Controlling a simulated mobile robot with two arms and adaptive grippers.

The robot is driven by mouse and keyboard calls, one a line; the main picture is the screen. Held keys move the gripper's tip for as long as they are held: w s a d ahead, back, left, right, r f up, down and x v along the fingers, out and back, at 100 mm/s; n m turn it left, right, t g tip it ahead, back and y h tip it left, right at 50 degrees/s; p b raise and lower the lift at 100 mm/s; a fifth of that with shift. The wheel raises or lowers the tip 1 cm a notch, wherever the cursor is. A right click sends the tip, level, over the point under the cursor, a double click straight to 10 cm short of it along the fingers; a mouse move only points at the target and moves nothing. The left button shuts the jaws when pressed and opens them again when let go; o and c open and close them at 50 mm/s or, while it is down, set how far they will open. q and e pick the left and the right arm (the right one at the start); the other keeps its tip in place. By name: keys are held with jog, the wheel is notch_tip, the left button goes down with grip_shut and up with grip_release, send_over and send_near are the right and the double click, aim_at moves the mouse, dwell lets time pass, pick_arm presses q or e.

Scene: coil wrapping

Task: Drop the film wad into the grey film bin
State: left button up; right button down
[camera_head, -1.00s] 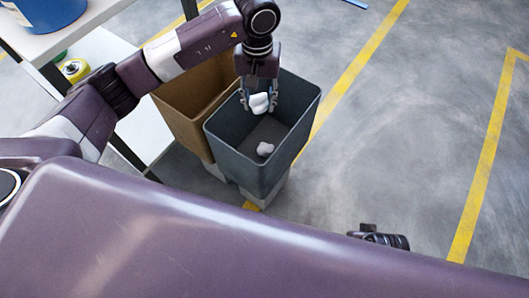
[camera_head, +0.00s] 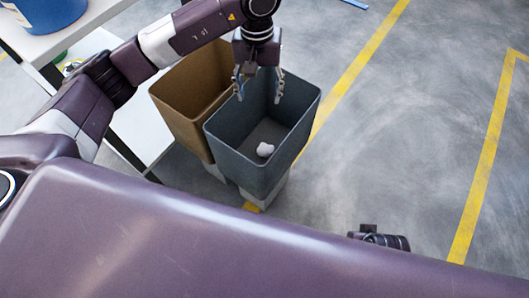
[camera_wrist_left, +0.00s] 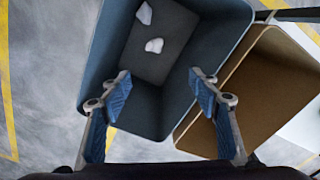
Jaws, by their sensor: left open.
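The grey film bin (camera_head: 240,165) stands on the floor in the middle of the head view, its top open. My left gripper (camera_head: 258,90) is above its far part, fingers spread and empty. In the left wrist view my left gripper (camera_wrist_left: 160,95) shows two blue finger pads wide apart with nothing between them. A white film wad (camera_head: 265,149) lies in the bin. The left wrist view shows two white pieces inside the grey bin (camera_wrist_left: 100,70), one wad (camera_wrist_left: 154,45) and another (camera_wrist_left: 145,13) near the top edge. I cannot tell which was held.
A brown bin (camera_head: 181,113) stands against the left side of the grey one. A white shelf (camera_head: 145,125) with a blue container (camera_head: 45,12) is at the left. Yellow lines (camera_head: 362,70) mark the floor, and the floor to the right is clear.

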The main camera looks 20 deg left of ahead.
pick_arm(q)
notch_tip(320, 180, up, 8)
jog(key=shift+r, duration=0.15)
dwell(0.6)
